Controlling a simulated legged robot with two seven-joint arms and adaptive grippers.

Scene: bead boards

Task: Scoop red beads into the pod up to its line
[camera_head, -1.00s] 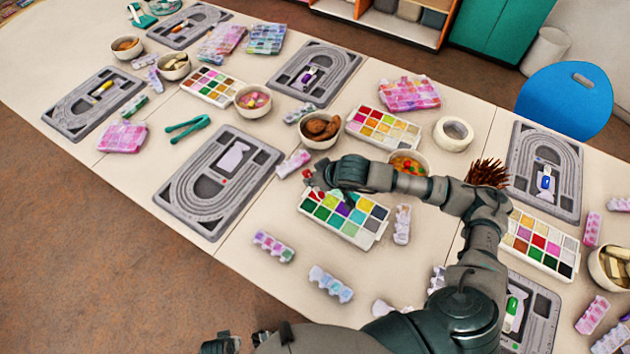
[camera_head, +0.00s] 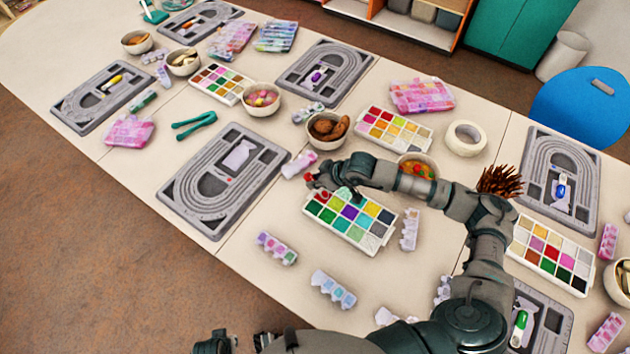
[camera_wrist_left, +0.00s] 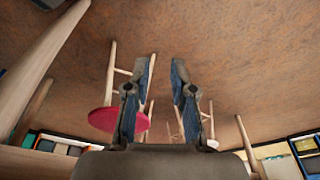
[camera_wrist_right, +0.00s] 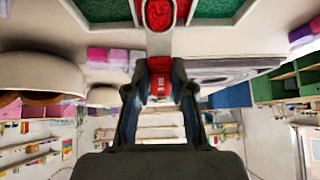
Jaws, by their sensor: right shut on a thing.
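My right gripper (camera_head: 318,183) is shut on a scoop's red handle (camera_wrist_right: 160,78), over the upper left end of the bead tray (camera_head: 345,242). In the right wrist view, the scoop's pale neck (camera_wrist_right: 159,44) leads to a rimmed bowl with red in it, in line with the tray's green compartments (camera_wrist_right: 106,9). Whether the bowl touches the beads is unclear. A pale pod (camera_head: 238,157) lies in the recess of the grey bead board (camera_head: 183,194), left of the tray; its line is too small to see. My left gripper (camera_wrist_left: 158,75) is open and empty, below the table's level.
A bowl of brown pieces (camera_head: 326,143) and a pink bead strip (camera_head: 298,164) are close to my right gripper. A bowl of colored beads (camera_head: 432,168) is behind my right forearm. Other strips (camera_head: 334,289) lie in front of the tray. Table between board and tray is mostly clear.

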